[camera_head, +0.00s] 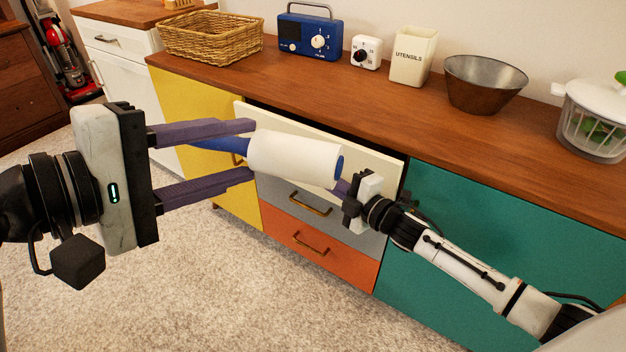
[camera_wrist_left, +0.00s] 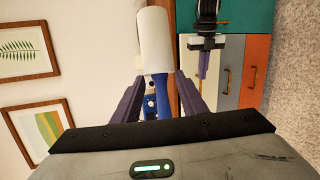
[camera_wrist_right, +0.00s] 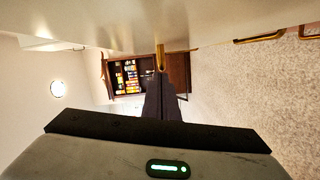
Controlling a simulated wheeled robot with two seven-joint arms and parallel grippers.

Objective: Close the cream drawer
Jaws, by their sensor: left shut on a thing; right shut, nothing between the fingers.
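The cream drawer (camera_head: 378,153) stands partly open, with a dark gap behind the top of its front. My left gripper (camera_head: 253,149) is shut on the blue handle of a white rolling pin (camera_head: 292,158), held up in front of the drawer and hiding part of it. The pin also shows in the left wrist view (camera_wrist_left: 155,40). My right gripper (camera_head: 342,187) is shut and empty at the drawer front, its tips partly hidden by the pin. In the right wrist view its fingers (camera_wrist_right: 166,80) are close to a brass handle (camera_wrist_right: 160,57); contact cannot be told.
Below are a grey drawer (camera_head: 345,220) and an orange drawer (camera_head: 335,258); a teal panel (camera_head: 480,230) is to the right. The wooden top (camera_head: 400,110) bears a basket (camera_head: 210,40), blue radio (camera_head: 310,38), timer (camera_head: 366,52), utensil crock (camera_head: 413,58), bowl (camera_head: 484,85) and salad spinner (camera_head: 595,120).

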